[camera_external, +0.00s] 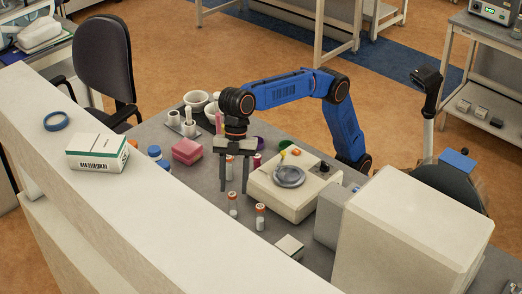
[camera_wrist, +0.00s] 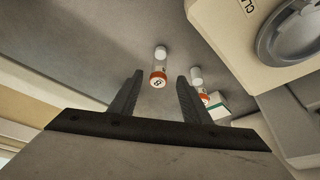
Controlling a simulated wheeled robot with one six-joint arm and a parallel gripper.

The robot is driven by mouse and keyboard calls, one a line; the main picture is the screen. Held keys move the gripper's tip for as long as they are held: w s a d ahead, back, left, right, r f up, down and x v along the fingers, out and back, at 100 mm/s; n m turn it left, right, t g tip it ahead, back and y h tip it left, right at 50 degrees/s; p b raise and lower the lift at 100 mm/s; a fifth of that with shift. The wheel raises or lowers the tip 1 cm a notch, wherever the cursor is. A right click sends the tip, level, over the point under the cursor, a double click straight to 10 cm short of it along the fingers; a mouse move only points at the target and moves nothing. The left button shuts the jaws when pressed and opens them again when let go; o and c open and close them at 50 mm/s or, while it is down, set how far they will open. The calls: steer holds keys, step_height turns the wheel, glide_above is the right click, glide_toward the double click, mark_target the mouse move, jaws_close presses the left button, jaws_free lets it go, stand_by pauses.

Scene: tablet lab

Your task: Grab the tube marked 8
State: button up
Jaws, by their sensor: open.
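My gripper (camera_external: 235,187) points down, open and empty, with the fingers apart; the fingers also show in the wrist view (camera_wrist: 158,85).
A small white box (camera_external: 289,246) lies near the second tube. A beige device with a round grey plate (camera_external: 289,176) stands to the right of my gripper. A pale ledge (camera_external: 150,215) runs along the front.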

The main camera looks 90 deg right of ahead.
mark_target(232, 193)
steer(key=shift+x, duration=2.6)
steer(key=shift+w+a+r, duration=0.1)
steer(key=shift+a, duration=0.1)
steer(key=c, duration=1)
